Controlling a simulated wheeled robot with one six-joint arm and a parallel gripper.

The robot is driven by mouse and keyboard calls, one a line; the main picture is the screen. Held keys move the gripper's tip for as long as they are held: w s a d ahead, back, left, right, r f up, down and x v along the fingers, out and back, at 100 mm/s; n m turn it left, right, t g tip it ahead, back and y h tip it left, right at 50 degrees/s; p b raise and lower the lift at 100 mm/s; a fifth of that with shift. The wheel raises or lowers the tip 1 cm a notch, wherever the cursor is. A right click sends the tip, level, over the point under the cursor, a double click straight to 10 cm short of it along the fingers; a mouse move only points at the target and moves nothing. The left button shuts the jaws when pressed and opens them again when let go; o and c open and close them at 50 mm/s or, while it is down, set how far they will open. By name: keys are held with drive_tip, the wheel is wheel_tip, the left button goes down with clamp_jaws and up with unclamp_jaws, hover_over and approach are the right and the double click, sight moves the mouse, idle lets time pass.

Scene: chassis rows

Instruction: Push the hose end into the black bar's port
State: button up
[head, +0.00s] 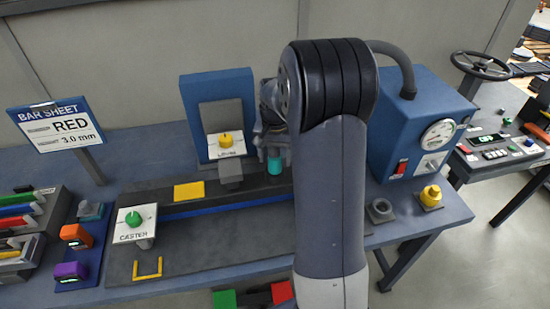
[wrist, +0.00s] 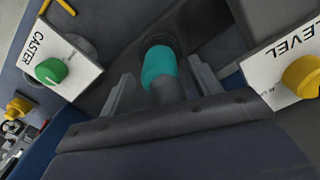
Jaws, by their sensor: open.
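The hose end is a teal cylinder with a grey stem. It shows in the wrist view (wrist: 160,66) and, below my gripper, in the head view (head: 275,166). My gripper (wrist: 160,74) is open, with one grey finger on each side of the hose end and visible gaps between. The far tip of the teal part meets a dark round opening (wrist: 158,40) in the wrist view; how deep it sits I cannot tell. The long black bar (head: 240,191) lies across the bench in the head view, partly hidden behind my arm.
A white CASTER plate with a green knob (head: 134,222) stands left; a LEVEL plate with a yellow knob (wrist: 302,76) is close right in the wrist view. A blue gauge box (head: 420,110) with a grey hose stands right. A yellow pad (head: 188,191) lies on the bar.

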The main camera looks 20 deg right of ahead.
wheel_tip(320, 180, up, 10)
drive_tip(key=shift+b, duration=0.4)
drive_tip(key=shift+f, duration=0.2)
wheel_tip(320, 180, down, 11)
drive_tip(key=shift+r+p, duration=0.2)
drive_tip(key=shift+p, duration=0.35)
drive_tip(key=shift+r, duration=0.25)
wheel_tip(320, 180, up, 10)
drive_tip(key=shift+r+b, duration=0.1)
drive_tip(key=shift+b, duration=0.5)
wheel_tip(320, 180, down, 10)
drive_tip(key=shift+r+p, duration=0.1)
drive_tip(key=shift+p, duration=0.8)
drive_tip(key=shift+r+p, duration=1.9)
drive_tip(key=shift+r, duration=0.95)
